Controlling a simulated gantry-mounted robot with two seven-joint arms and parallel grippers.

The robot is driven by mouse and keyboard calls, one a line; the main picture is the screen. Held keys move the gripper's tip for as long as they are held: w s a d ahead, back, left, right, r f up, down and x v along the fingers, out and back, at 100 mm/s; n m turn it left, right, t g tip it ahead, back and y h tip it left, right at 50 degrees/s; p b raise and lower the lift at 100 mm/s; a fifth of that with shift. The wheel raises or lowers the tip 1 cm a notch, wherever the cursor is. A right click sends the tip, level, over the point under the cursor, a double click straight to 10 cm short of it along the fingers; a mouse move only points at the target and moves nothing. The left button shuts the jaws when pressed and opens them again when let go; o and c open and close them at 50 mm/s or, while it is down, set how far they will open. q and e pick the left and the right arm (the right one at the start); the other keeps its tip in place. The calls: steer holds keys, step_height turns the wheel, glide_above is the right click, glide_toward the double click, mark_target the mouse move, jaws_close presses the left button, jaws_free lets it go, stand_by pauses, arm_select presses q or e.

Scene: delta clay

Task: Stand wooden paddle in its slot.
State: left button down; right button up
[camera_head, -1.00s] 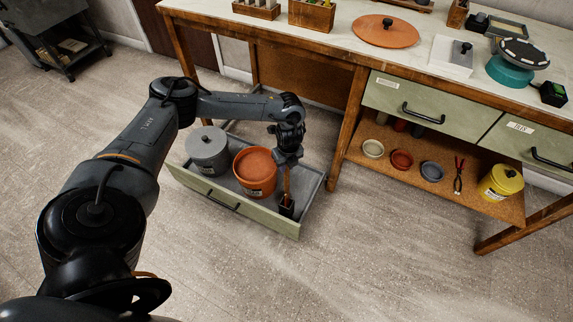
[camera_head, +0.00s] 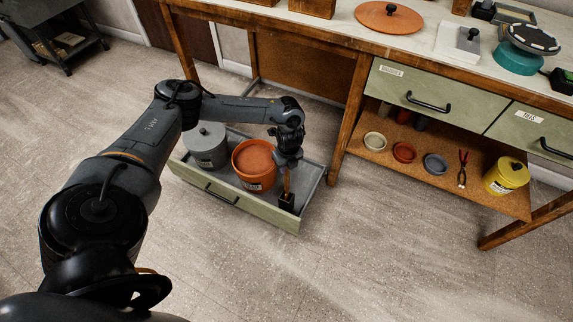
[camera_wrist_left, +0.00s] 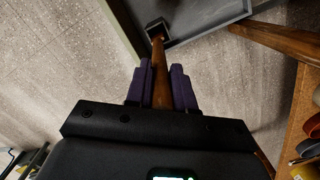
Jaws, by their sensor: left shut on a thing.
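The wooden paddle (camera_head: 287,183) is a brown stick held upright by my left gripper (camera_head: 287,168) above the right end of the open drawer. The wrist view shows the purple fingers of my left gripper (camera_wrist_left: 160,85) shut on both sides of the paddle (camera_wrist_left: 159,72). The slot is a small black holder (camera_head: 287,202) at the drawer's front right corner. The paddle's lower end meets the mouth of the holder (camera_wrist_left: 154,27); how deep it sits inside is hidden. My right gripper is in no view.
The pulled-out drawer (camera_head: 234,204) also holds a grey lidded bucket (camera_head: 207,148) and an orange bucket (camera_head: 254,165) just left of the paddle. A wooden table leg (camera_head: 350,122) stands close on the right. The floor in front is clear.

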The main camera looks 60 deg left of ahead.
arm_select(q)
steer(key=shift+a+f+p, duration=0.1)
steer(key=shift+a+p, duration=0.2)
stand_by(0.7)
steer(key=shift+f+b, duration=1.15)
steer(key=shift+f, duration=1.25)
steer(key=shift+f+p, duration=0.1)
steer(key=shift+p, duration=0.25)
stand_by(0.7)
steer(key=c, duration=0.9)
jaws_free()
step_height(320, 180, up, 7)
steer(key=p, duration=0.8)
